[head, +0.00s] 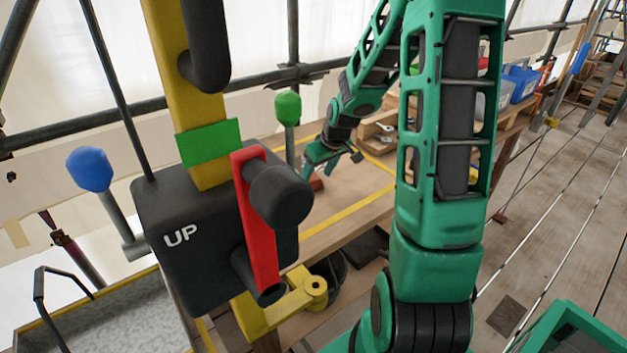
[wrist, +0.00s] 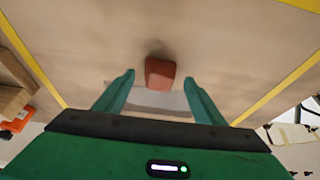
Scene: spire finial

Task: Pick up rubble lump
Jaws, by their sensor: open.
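The rubble lump (wrist: 160,73) is a small reddish-brown block on the wooden bench top, just past and between my fingertips in the wrist view. In the head view a bit of the rubble lump (head: 316,184) shows below my gripper (head: 332,172), partly hidden by it. My gripper also shows in the wrist view (wrist: 158,82), with its two green fingers spread apart and nothing held between them. I cannot tell exactly how high the fingers are above the bench.
Yellow tape (head: 352,215) marks an area on the bench top. A black box marked UP (head: 185,235) with a red lever (head: 255,220) stands in front. A wooden organiser (head: 380,128) and a blue bin (head: 522,82) are at the back. The bench around the lump is clear.

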